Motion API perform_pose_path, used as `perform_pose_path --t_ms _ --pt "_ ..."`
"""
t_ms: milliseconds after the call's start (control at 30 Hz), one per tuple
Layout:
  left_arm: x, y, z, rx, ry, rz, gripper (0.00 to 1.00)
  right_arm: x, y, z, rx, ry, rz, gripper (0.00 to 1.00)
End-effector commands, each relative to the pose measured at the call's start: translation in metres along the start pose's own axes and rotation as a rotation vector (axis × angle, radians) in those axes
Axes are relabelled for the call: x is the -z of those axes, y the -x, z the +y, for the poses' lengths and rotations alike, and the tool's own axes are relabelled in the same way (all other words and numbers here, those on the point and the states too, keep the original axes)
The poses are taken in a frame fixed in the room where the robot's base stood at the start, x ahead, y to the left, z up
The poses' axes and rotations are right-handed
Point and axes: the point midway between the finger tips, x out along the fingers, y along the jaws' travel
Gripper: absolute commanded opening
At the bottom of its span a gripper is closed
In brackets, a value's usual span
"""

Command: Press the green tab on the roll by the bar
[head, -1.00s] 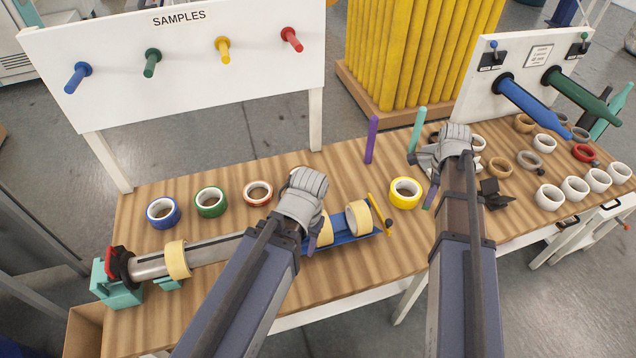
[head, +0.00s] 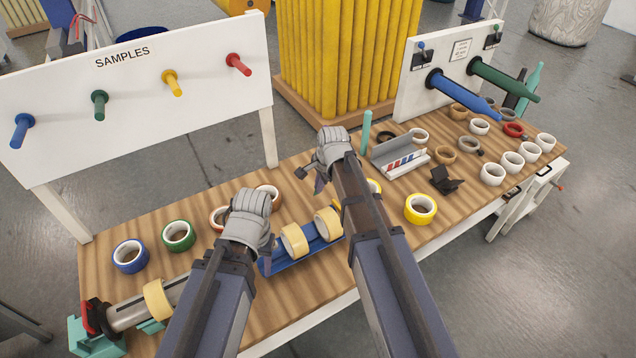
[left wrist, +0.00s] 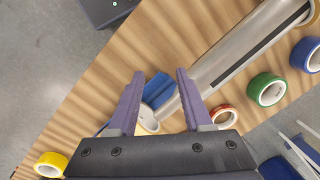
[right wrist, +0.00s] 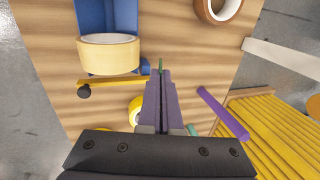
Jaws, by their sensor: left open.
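A cream roll (head: 327,223) sits at the right end of a blue cradle (head: 306,250), near a yellow bar (right wrist: 112,80) with a black knob. That roll also shows in the right wrist view (right wrist: 108,58). A second cream roll (head: 294,241) sits to its left. My right gripper (right wrist: 160,76) is shut, with a thin green tab (right wrist: 161,64) showing at its fingertips; it hovers beyond the bar, apart from the roll. My left gripper (left wrist: 158,76) is open above the cradle's left end.
A silver tube (left wrist: 235,55) carrying a cream roll (head: 157,299) lies left of the cradle. Blue (head: 130,256), green (head: 178,235) and yellow (head: 420,208) rolls stand around it. A purple post (right wrist: 222,113) rises near my right gripper. A tray with coloured strips (head: 402,158) stands behind.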

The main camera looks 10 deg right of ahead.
Motion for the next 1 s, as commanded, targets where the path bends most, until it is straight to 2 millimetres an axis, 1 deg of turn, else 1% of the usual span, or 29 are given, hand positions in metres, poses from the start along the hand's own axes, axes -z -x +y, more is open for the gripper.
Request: perform_pose_path --t_ms 133,367,1000 --pt "0.0 0.0 0.0 0.0 0.0 0.0 0.5 -0.003 0.0 -0.002 0.006 0.011 -0.001 0.0" --pt "0.0 -0.003 0.0 0.0 0.0 0.0 0.5 -0.003 -0.003 0.002 0.005 0.009 -0.001 0.0" --pt "0.002 -0.03 0.003 0.0 0.001 0.0 0.5 -0.002 -0.021 0.036 0.004 0.009 -0.002 0.0"
